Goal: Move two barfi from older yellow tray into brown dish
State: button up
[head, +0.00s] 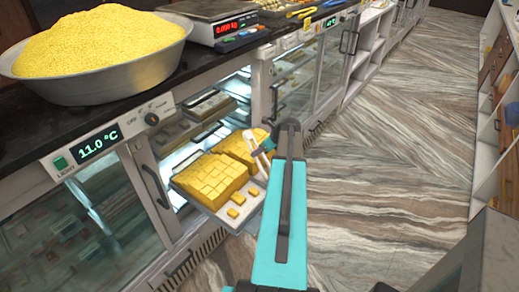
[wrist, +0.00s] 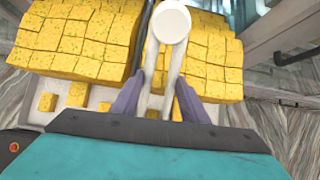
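A pale tray (head: 228,221) juts out of the open display case and holds two blocks of yellow barfi. The near block (head: 208,178) and the far block (head: 236,147) stand side by side, with a few loose barfi (head: 237,198) at the tray's front. In the wrist view, green-flecked barfi (wrist: 75,40) lie left of white tongs (wrist: 172,55), with more (wrist: 218,60) on the right. My gripper (wrist: 160,78) has its purple fingers against both tong legs, above the tray's front part. The leg ends are partly hidden. I cannot make out a brown dish.
A big metal bowl of yellow granules (head: 95,55) and a scale (head: 212,22) stand on the dark counter. More trays (head: 209,105) sit inside the case. The aisle floor (head: 400,140) is clear; shelves (head: 498,100) line the right.

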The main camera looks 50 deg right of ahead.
grip_shut()
notch_tip(320, 180, up, 12)
jog(key=p, duration=0.8)
dwell(0.7)
dwell(0.3)
